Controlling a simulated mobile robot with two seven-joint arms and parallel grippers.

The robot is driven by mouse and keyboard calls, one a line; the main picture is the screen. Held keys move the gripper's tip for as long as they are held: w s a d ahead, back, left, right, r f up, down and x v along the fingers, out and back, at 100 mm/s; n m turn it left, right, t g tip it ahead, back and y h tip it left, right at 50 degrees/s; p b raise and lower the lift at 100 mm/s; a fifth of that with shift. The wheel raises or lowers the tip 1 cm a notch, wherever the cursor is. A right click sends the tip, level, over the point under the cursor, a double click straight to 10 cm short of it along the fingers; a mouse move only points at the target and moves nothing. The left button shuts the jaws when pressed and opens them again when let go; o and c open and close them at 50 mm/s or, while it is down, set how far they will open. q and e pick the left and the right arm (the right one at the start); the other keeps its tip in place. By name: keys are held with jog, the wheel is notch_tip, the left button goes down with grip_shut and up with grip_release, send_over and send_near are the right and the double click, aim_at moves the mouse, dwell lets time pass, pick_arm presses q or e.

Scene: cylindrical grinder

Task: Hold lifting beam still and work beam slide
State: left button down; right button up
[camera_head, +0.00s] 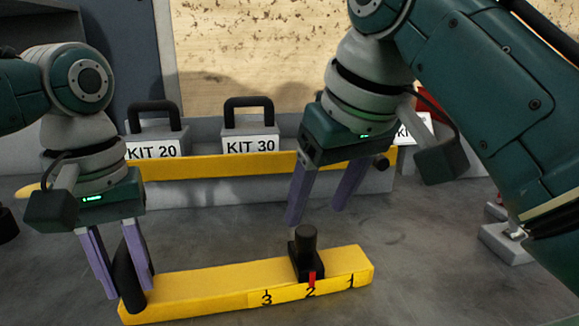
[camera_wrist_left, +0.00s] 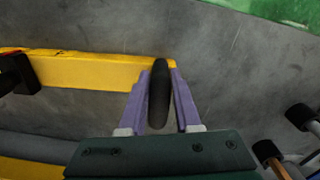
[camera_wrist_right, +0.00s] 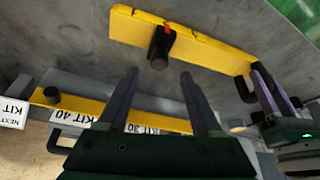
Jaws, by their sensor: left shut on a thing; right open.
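The yellow lifting beam (camera_head: 215,285) lies on the grey bench with the marks 3, 2 and 1 on its front face. The black slide (camera_head: 306,255) with a round knob sits on the beam, its red pointer (camera_head: 312,279) at mark 2. A black upright handle (camera_head: 130,275) stands at the beam's left end. My left gripper (camera_head: 128,285) is shut on this handle, which also shows in the left wrist view (camera_wrist_left: 158,95). My right gripper (camera_head: 315,215) is open and empty above and behind the slide. In the right wrist view the knob (camera_wrist_right: 158,62) is beyond the fingertips, apart from them.
A second yellow bar (camera_head: 220,165) runs along the back of the bench. Behind it stand handled blocks labelled KIT 20 (camera_head: 155,147) and KIT 30 (camera_head: 250,140). Grey metal parts (camera_head: 505,240) lie at the right. The bench in front of the second bar is mostly bare.

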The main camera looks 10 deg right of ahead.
jog(key=v, duration=0.5)
jog(key=shift+r, duration=0.1)
pick_arm(q)
jog(key=c, duration=0.5)
grip_release()
jog(key=shift+r, duration=0.1)
notch_tip(320, 180, up, 12)
jog(key=shift+f, duration=0.1)
